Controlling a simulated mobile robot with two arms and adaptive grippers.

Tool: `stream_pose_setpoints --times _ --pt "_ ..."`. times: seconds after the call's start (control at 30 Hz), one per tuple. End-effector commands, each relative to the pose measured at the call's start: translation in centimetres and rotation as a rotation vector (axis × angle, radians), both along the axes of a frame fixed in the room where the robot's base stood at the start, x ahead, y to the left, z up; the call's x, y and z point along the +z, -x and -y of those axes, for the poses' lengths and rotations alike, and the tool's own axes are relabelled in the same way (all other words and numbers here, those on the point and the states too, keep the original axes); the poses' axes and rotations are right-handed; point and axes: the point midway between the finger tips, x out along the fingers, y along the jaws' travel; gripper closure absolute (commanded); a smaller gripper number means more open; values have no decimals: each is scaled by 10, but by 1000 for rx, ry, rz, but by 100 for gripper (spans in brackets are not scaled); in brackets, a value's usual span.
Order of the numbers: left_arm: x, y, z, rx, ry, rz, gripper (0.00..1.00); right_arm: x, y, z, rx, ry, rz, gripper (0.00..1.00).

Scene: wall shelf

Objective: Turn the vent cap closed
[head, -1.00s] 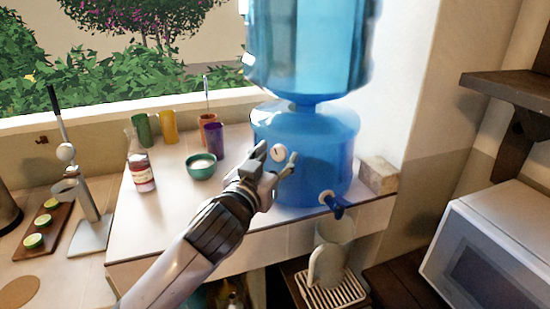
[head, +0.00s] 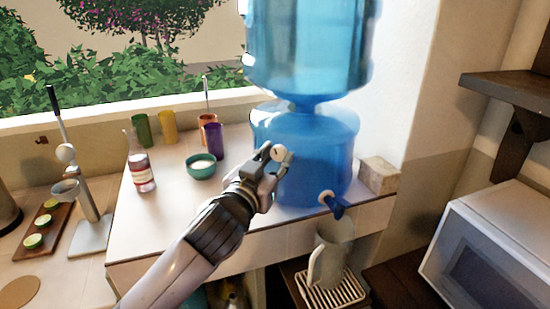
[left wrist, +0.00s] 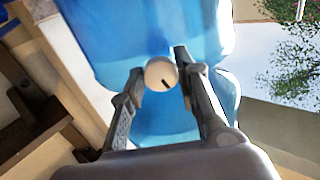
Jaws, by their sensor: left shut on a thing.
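The vent cap (head: 278,152) is a small white round knob with a dark mark, on the front of the blue water dispenser (head: 310,172). In the left wrist view the cap (left wrist: 161,73) sits between my fingertips, its dark mark slanting. My left gripper (head: 274,157) is shut on the cap, one finger on each side of it; the left wrist view shows both fingers (left wrist: 158,78) too. A clear blue bottle (head: 308,50) stands upside down on top of the dispenser. My right gripper is in neither view.
A blue tap (head: 334,204) sticks out low on the dispenser, above a pitcher (head: 328,262) on a drip rack. A teal bowl (head: 201,166), a labelled bottle (head: 141,172) and several coloured cups stand left on the counter. A stone block (head: 379,175) is right of the dispenser.

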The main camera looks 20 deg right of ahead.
Motion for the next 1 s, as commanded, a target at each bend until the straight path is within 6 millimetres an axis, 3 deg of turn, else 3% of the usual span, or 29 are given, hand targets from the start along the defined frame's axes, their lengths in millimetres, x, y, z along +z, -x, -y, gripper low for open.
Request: stream_pose_setpoints --times 1.0 --pt "2 -2 -2 1 -648 604 99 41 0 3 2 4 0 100"
